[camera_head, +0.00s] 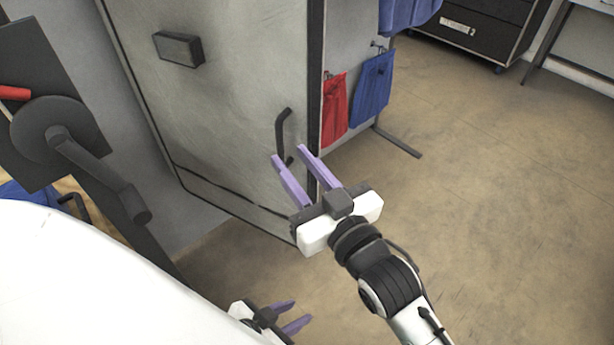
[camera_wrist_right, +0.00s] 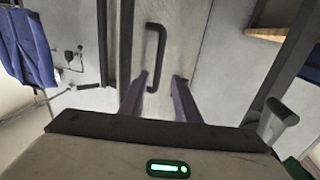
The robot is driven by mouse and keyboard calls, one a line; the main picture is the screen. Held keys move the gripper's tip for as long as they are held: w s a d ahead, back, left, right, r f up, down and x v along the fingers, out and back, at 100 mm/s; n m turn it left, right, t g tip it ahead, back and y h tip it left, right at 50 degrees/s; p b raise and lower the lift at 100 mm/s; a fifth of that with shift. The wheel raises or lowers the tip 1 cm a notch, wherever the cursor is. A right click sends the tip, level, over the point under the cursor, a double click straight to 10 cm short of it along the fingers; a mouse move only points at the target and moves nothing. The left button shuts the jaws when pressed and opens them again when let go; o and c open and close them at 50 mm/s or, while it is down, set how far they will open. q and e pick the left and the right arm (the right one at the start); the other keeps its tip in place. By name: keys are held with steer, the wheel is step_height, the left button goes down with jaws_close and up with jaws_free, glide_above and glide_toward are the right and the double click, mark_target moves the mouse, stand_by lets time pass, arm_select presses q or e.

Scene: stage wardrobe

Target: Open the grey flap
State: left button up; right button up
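The grey flap (camera_head: 225,95) is a large upright panel that looks shut, with a dark bar handle (camera_head: 282,135) near its right edge. In the right wrist view the handle (camera_wrist_right: 154,55) stands ahead of my fingers, a little left of the middle. My right gripper (camera_head: 288,152) is open, its two purple fingers pointing at the handle's lower end. My left gripper (camera_head: 302,312) is low in the head view, open and empty, away from the flap.
A dark block (camera_head: 178,49) sits on the flap's upper part. A dark crank arm (camera_head: 100,172) with a round hub stands at left. Red (camera_head: 334,107) and blue (camera_head: 372,88) cloths hang to the right of the flap. The floor (camera_head: 480,200) at right is clear.

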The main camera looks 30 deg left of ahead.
steer(key=shift+v, duration=2.3)
